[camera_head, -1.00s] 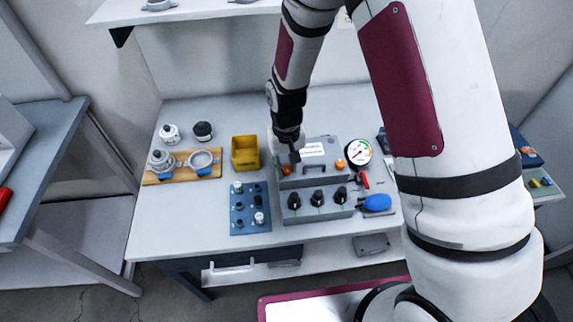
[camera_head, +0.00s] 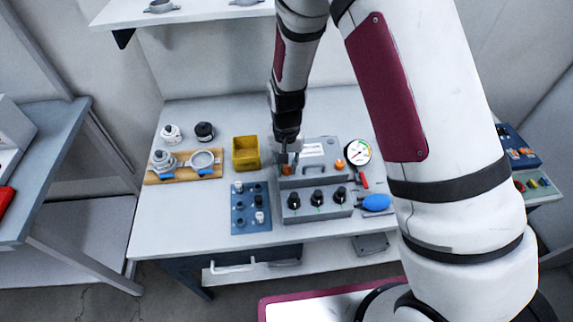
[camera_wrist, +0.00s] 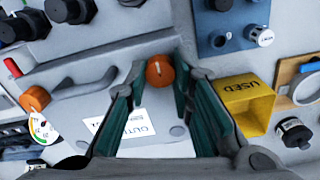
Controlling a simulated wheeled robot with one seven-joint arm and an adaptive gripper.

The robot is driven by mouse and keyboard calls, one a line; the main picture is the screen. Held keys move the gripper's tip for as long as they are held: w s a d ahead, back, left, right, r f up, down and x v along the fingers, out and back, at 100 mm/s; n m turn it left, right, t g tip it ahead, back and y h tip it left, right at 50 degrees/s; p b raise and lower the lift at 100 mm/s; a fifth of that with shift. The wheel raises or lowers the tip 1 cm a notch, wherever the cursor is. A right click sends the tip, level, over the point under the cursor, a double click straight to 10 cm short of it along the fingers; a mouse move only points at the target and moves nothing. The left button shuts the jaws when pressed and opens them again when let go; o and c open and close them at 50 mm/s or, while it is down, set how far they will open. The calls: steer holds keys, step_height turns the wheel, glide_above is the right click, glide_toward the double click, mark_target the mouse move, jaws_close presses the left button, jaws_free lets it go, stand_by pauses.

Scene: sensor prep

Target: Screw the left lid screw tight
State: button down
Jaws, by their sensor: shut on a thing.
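The left lid screw (camera_head: 286,170) is an orange knob at the left of the grey box's lid. It shows in the wrist view (camera_wrist: 160,72) with a white line on its top. My gripper (camera_head: 286,160) points down at this screw. In the wrist view its green-padded fingers (camera_wrist: 158,85) stand on both sides of the orange head and are shut on it. The right lid screw (camera_head: 340,164), also orange, sits free across the lid (camera_wrist: 35,98). The grey box (camera_head: 318,180) has a handle and a white label. Finger contact is partly hidden in the head view.
A yellow bin marked USED (camera_head: 246,153) stands left of the box. A blue tray with small fittings (camera_head: 251,224) lies in front of it. A gauge (camera_head: 358,152) and a blue bulb (camera_head: 376,202) are at right. Black knobs (camera_head: 317,196) line the box's front.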

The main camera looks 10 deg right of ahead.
mark_target(286, 169)
steer(key=c, duration=1.4)
jaws_free()
steer(key=shift+o, duration=0.2)
steer(key=shift+r, duration=0.1)
step_height(286, 169, up, 12)
